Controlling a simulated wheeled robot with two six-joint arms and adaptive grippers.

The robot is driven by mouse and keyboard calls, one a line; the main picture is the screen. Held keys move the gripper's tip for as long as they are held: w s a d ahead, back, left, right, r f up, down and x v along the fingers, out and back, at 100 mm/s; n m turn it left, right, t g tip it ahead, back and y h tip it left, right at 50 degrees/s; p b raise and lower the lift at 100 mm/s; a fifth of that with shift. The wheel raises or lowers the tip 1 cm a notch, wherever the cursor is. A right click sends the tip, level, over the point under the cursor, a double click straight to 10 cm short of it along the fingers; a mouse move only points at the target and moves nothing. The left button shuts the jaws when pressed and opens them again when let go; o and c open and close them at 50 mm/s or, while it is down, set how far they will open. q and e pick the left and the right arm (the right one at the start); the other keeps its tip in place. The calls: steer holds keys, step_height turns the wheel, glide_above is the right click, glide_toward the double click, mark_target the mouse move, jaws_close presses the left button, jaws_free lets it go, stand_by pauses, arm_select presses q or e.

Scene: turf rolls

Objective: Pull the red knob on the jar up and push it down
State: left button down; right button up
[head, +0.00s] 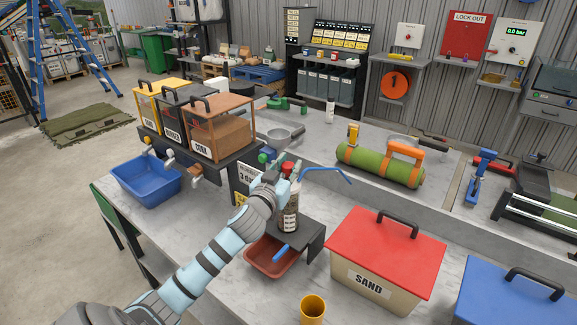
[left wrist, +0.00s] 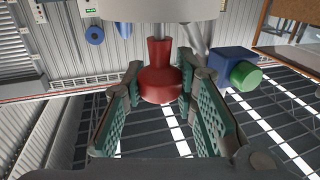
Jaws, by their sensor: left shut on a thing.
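The jar (head: 290,217) is a pale cylinder with a dark label, standing upright on a dark stand. Its red knob (head: 288,167) shows at the top, partly hidden by my left gripper (head: 277,181). In the left wrist view the red knob (left wrist: 158,82) sits between the two green-padded fingers of my left gripper (left wrist: 160,92), which are shut on it. The pale end of the jar (left wrist: 165,10) shows beyond the knob there. My right gripper is not in view.
A red tray (head: 270,262) sits below the dark stand (head: 312,243). A yellow cup (head: 312,308) and a red-lidded sand box (head: 385,250) stand nearby. Labelled bins (head: 215,125) are behind left, above a blue tub (head: 147,183). A green roll (head: 375,168) lies behind right.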

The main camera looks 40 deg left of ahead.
arm_select(q)
steer(key=c, duration=1.4)
jaws_free()
steer(key=shift+f, duration=0.35)
steer(key=shift+o, duration=0.6)
steer(key=shift+r, duration=0.15)
steer(key=v, duration=1.2)
